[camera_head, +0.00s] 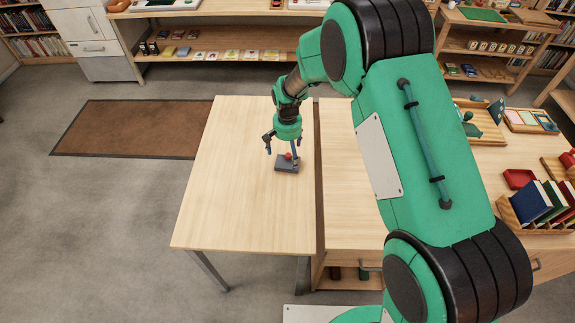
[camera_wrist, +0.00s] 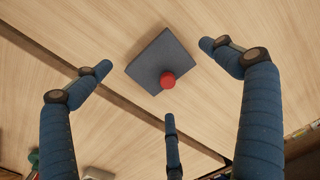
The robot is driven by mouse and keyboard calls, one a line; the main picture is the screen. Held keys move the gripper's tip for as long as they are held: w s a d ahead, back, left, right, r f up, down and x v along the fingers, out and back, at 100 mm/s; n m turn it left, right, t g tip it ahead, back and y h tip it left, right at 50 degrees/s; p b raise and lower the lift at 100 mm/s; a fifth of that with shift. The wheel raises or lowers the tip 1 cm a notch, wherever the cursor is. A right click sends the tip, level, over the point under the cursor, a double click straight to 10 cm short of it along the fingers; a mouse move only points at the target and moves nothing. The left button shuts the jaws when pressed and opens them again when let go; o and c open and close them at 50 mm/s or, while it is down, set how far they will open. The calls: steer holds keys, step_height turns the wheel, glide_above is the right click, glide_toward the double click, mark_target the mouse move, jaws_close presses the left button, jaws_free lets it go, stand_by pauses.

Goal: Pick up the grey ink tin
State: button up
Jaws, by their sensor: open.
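A flat, dark grey rectangular tin (camera_head: 286,167) lies on the light wooden table near its right edge. A small red ball-shaped knob (camera_head: 288,156) shows on it. In the wrist view the grey tin (camera_wrist: 158,56) lies at the upper middle, turned at an angle, with the red knob (camera_wrist: 167,80) near its lower edge. My gripper (camera_head: 282,147) is above the tin, pointing down. Its three blue fingers are spread open around the tin in the wrist view, apart from it, and nothing is held.
The light table (camera_head: 215,200) is otherwise bare. A narrow gap separates it from a second wooden table (camera_head: 345,205) on the right, which bears a wooden tray (camera_head: 482,125), a red dish (camera_head: 519,178) and a rack of books (camera_head: 540,203). Shelves (camera_head: 220,68) stand behind.

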mark_target(288, 162)
steer(key=shift+w+f+b, duration=0.15)
steer(key=shift+f+b, duration=0.4)
steer(key=shift+f, duration=1.8)
steer(key=c, duration=1.9)
steer(key=shift+r, duration=0.15)
steer(key=shift+r, duration=0.5)
steer(key=shift+s+d+r+p, duration=0.15)
steer(key=shift+r+p, duration=0.15)
steer(key=shift+r, duration=0.35)
steer(key=shift+s+r+p, duration=0.15)
steer(key=shift+r+p, duration=0.15)
steer(key=shift+r, duration=0.3)
steer(key=s+d, duration=0.1)
steer(key=s, duration=0.4)
steer(key=s+d+r+p, duration=0.1)
steer(key=s+d, duration=0.1)
steer(key=s, duration=0.2)
steer(key=s+d+p, duration=0.1)
steer(key=s+d, duration=0.1)
steer(key=s, duration=0.3)
steer(key=shift+s+r, duration=0.15)
steer(key=shift+s, duration=0.15)
